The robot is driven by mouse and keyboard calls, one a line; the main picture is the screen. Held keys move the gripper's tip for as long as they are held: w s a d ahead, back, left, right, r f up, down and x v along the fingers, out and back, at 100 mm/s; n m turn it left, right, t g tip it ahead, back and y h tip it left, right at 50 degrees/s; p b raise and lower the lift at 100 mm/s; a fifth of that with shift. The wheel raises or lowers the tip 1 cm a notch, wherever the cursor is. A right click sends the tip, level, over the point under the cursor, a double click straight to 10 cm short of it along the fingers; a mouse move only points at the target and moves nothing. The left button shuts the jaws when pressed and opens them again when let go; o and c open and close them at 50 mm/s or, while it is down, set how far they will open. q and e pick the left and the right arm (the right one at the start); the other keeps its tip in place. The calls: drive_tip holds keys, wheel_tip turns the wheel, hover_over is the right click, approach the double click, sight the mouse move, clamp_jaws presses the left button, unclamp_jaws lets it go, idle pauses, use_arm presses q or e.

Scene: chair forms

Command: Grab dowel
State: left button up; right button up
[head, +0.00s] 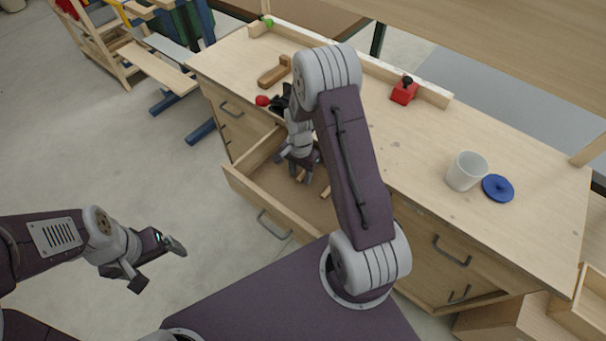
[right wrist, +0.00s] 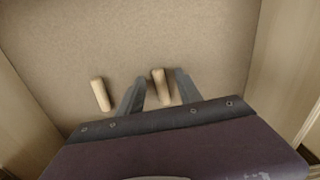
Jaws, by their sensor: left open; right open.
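Two short wooden dowels lie in the open drawer (head: 243,191). In the right wrist view, one dowel (right wrist: 161,88) lies between the two fingers of my right gripper (right wrist: 160,82), with gaps on both sides. The other dowel (right wrist: 100,95) lies outside the fingers, to the left. In the head view, my right gripper (head: 299,168) reaches down into the drawer, open, and partly hides the dowels. My left gripper (head: 160,266) is open and empty over the floor, left of the drawer.
The drawer walls stand close around my right gripper. On the workbench top (head: 400,150) are a wooden plane-like tool (head: 273,73), a red item with a black knob (head: 404,91), a white cup (head: 466,171) and a blue lid (head: 498,188). A red-ended tool (head: 264,101) lies near my right wrist.

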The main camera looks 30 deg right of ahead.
clamp_jaws()
drive_tip(key=shift+r, duration=0.15)
